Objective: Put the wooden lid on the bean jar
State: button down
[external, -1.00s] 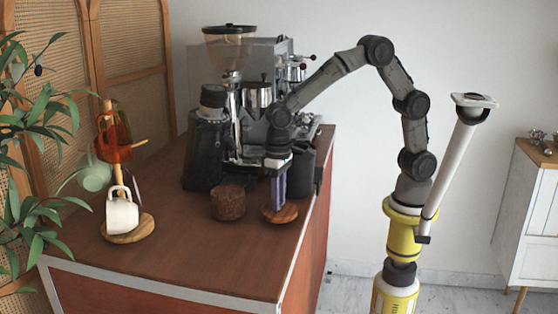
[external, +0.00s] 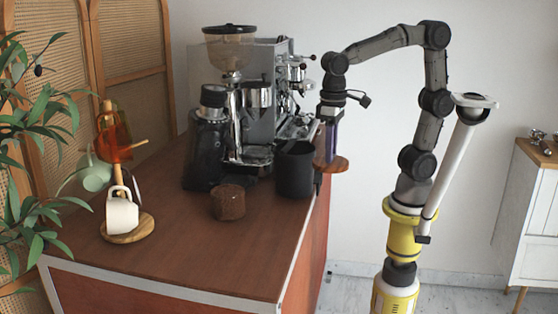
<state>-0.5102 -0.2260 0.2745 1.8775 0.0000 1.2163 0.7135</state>
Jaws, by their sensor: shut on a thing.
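The wooden lid (external: 338,165) is a flat brown disc. My gripper (external: 331,154) has purple fingers and is shut on the lid from above, holding it roughly level in the air at the cart's right edge. The bean jar (external: 228,203) is a short, round jar full of dark brown beans. It stands upright on the cart top, left of my gripper and nearer the camera. No lid shows on the jar. The lid and the jar are well apart.
A black bin (external: 295,172) stands between the lid and the jar. An espresso machine (external: 262,95) and a dark grinder (external: 208,150) stand behind. A mug tree (external: 127,231) with cups is at the left. The front of the cart top (external: 185,262) is clear.

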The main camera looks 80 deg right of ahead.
jog(key=w+a+r, duration=0.3)
jog(key=w+r, duration=0.1)
jog(key=w, duration=0.3)
jog(key=w+a+r, duration=0.3)
jog(key=w+r, duration=0.1)
jog(key=w, duration=0.3)
jog(key=w+a+f, duration=0.1)
jog(key=w, duration=0.7)
jog(key=w+f, duration=0.4)
jog(key=f, duration=0.7)
jog(key=shift+w+f, duration=0.15)
jog(key=shift+f, duration=0.15)
jog(key=shift+f, duration=0.2)
dwell(0.7)
jog(key=shift+c, duration=0.6)
grip_release()
